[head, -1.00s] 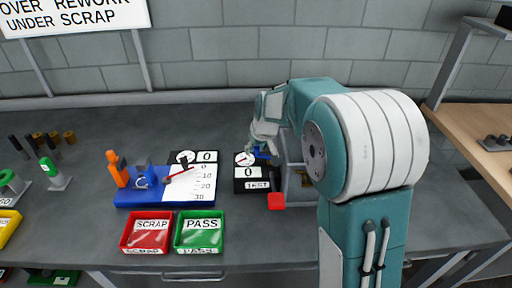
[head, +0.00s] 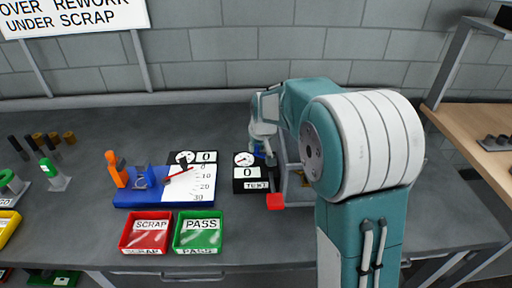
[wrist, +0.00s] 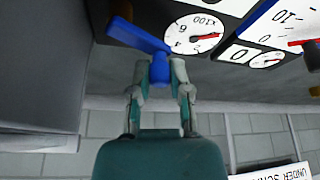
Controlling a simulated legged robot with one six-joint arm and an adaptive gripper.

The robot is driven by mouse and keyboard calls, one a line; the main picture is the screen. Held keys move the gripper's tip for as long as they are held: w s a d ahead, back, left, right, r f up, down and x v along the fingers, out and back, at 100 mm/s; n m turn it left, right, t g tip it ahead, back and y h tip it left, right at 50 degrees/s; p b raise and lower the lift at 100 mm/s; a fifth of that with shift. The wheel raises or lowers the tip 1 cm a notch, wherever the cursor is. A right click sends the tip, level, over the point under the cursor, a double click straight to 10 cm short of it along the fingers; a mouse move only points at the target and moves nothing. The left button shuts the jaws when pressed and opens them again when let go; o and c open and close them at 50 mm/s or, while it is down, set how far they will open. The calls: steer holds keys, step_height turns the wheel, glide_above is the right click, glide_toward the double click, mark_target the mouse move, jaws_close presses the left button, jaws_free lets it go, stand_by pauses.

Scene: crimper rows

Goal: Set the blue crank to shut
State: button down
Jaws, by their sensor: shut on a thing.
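The blue crank (wrist: 138,36) shows in the wrist view as a blue bar with a knob at one end, beside a white dial with a red needle. My gripper (wrist: 160,72) is shut on the knob end of the blue crank, with a finger on each side. In the head view a small bit of the blue crank (head: 259,152) shows beside the dial (head: 244,159), under my gripper (head: 263,142). My arm and fingers hide most of the crank and the fixture there.
A blue stand with a scale board (head: 190,186) sits left of the dial panel. A red SCRAP tray (head: 146,246) and a green PASS tray (head: 199,244) lie in front. A red block (head: 276,201) projects near the fixture. The back wall is close behind.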

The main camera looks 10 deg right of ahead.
steer(key=m, duration=0.2)
steer(key=w+d+m+h, duration=0.1)
steer(key=m, duration=0.1)
steer(key=shift+f+h, duration=0.1)
steer(key=shift+h, duration=0.2)
steer(key=m, duration=0.1)
steer(key=d+m+h, duration=0.1)
steer(key=m, duration=0.1)
steer(key=shift+w+g, duration=0.15)
steer(key=shift+g, duration=0.25)
steer(key=m, duration=0.1)
steer(key=d+m+g+h, duration=0.1)
steer(key=m, duration=0.3)
steer(key=shift+d, duration=0.4)
steer(key=shift+m+h, duration=0.3)
steer(key=c, duration=0.6)
jaws_free()
